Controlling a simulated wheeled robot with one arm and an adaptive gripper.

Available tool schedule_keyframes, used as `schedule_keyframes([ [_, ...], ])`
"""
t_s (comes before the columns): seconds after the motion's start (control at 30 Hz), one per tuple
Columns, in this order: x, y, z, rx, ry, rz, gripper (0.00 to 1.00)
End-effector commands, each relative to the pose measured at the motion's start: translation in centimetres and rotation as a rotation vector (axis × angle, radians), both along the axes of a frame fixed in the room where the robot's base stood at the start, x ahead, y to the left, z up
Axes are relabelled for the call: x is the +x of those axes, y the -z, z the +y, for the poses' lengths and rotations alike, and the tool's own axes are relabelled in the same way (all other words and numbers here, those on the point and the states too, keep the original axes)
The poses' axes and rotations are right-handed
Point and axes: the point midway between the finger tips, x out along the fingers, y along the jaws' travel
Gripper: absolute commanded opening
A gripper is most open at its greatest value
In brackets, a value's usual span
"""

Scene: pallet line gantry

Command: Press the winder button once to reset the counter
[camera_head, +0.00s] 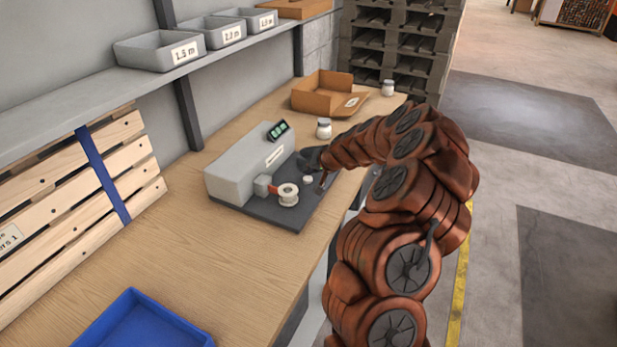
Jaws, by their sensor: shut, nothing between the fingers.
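The winder is a grey box (238,172) on a dark base plate (262,218) on the wooden bench. A small dark counter display (278,131) with green digits stands at its far top end; the digits are too small to read. A pale spool (288,195) sits at the winder's front. A small round white piece (307,180), possibly the button, is right of the spool. My gripper (319,187) is shut and empty, low over the right part of the plate, just right of the white piece. Whether they touch cannot be told.
A blue tray (143,322) lies at the bench's near end. White-lidded jars (324,128) and an open cardboard box (322,92) stand farther back. A shelf with grey bins (160,50) overhangs the left side. The bench between tray and winder is clear.

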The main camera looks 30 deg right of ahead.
Motion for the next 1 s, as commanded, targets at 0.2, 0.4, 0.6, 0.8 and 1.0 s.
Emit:
schedule_keyframes([
  [0.2, 0.0, 0.0, 0.0, 0.000, 0.000, 0.000, 0.00],
  [0.4, 0.0, -0.5, 0.0, -0.001, 0.001, 0.000, 0.00],
  [0.6, 0.0, -2.1, -0.1, -0.002, 0.000, 0.000, 0.00],
  [0.8, 0.0, -3.7, -0.1, -0.002, 0.002, 0.000, 0.00],
  [1.0, 0.0, -4.9, -0.1, -0.002, 0.002, 0.000, 0.00],
])
